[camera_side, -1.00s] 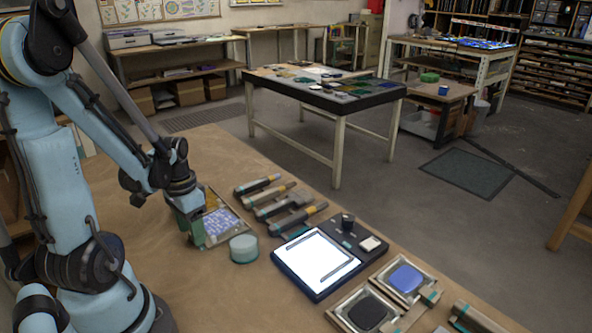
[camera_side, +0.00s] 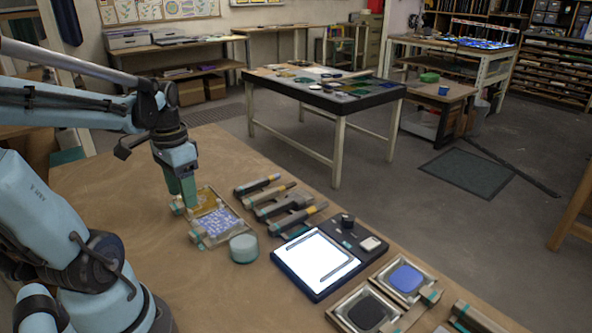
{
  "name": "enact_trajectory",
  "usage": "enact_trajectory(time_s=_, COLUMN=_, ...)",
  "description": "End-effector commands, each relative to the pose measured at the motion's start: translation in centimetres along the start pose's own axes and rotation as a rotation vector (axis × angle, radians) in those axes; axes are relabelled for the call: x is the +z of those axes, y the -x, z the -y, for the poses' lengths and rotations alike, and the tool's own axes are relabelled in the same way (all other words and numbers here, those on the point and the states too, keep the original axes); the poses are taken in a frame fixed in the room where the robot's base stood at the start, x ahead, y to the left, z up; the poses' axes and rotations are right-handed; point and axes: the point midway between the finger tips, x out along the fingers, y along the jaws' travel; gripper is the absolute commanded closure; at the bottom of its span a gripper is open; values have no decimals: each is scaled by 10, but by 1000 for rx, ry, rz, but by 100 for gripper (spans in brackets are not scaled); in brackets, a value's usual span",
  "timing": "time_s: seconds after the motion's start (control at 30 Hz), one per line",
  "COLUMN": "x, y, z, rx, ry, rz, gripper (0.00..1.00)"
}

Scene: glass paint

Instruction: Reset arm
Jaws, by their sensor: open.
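My gripper (camera_side: 186,196) hangs pointing down at the left of the workbench (camera_side: 130,195). Its green fingers are above or just behind the back left corner of a framed tray (camera_side: 214,218); I cannot tell the exact gap. Nothing shows held between the fingers. The tray has a yellowish part at the back and a blue and white patterned part in front. A round pale green container (camera_side: 244,249) stands just right of the tray's front corner, apart from my gripper.
Several handled tools (camera_side: 285,205) lie right of the tray. A lit white panel (camera_side: 317,260) sits in front of them. Two framed trays, one with a blue pad (camera_side: 406,279) and one with a dark pad (camera_side: 367,313), are at the front right. The bench's left part is bare.

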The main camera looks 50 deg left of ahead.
Motion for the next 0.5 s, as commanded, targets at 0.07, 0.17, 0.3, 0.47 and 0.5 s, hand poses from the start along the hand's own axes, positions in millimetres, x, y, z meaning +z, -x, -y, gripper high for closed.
enact_trajectory(time_s=0.07, x=0, y=5, z=0, rx=0, ry=0, rz=0, gripper=43)
enact_trajectory(time_s=0.17, x=0, y=9, z=-1, rx=-1, ry=-1, rz=-1, gripper=43)
enact_trajectory(time_s=0.3, x=-9, y=10, z=-12, rx=-23, ry=-18, rz=-38, gripper=43)
enact_trajectory(time_s=0.47, x=-36, y=10, z=-52, rx=-70, ry=-61, rz=-173, gripper=43)
enact_trajectory(time_s=0.5, x=-43, y=10, z=-66, rx=-76, ry=-74, rz=-219, gripper=43)
